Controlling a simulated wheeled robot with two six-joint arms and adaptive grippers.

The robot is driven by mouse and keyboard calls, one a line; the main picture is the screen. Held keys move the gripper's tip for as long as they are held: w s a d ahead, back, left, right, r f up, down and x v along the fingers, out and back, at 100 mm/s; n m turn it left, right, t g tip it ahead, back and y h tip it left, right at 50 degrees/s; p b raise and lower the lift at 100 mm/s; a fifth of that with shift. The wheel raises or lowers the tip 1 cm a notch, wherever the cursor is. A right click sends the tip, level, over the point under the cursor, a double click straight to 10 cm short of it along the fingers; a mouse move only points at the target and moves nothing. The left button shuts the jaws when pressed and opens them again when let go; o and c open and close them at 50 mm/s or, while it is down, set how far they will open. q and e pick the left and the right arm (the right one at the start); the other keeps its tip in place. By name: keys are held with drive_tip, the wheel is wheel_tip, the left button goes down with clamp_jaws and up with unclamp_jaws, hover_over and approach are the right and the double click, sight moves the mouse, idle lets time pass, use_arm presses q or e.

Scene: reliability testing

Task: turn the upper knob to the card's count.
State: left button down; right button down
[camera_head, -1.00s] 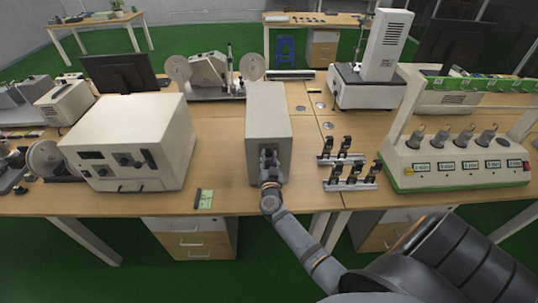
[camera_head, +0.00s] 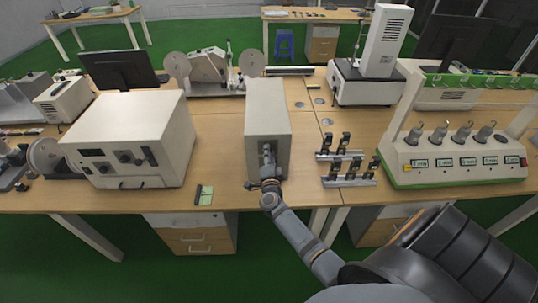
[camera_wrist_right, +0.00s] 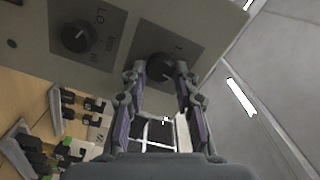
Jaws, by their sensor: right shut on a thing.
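The beige box (camera_head: 266,108) stands on the bench, its narrow front facing me. In the right wrist view, its panel (camera_wrist_right: 118,50) has two dark round knobs. The upper knob (camera_wrist_right: 160,68) sits between the fingertips of my right gripper (camera_wrist_right: 158,78), which is shut on it. The lower knob (camera_wrist_right: 77,37) is free, with LO and HI printed beside it. In the head view, my right gripper (camera_head: 268,150) covers the upper knob. A small green card (camera_head: 206,196) lies left of the box near the bench's front edge; its marks are too small to read. My left gripper is out of view.
A larger beige instrument (camera_head: 130,140) stands left. Small black-and-metal clamps on rails (camera_head: 348,174) stand right of the box, then a white-green test rack (camera_head: 455,168). The bench's front edge (camera_head: 230,208) runs just before the box.

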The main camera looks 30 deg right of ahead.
drive_tip(key=shift+m, duration=1)
drive_tip(key=c, duration=1)
unclamp_jaws()
drive_tip(key=v, duration=1.2)
drive_tip(key=shift+f, duration=0.1)
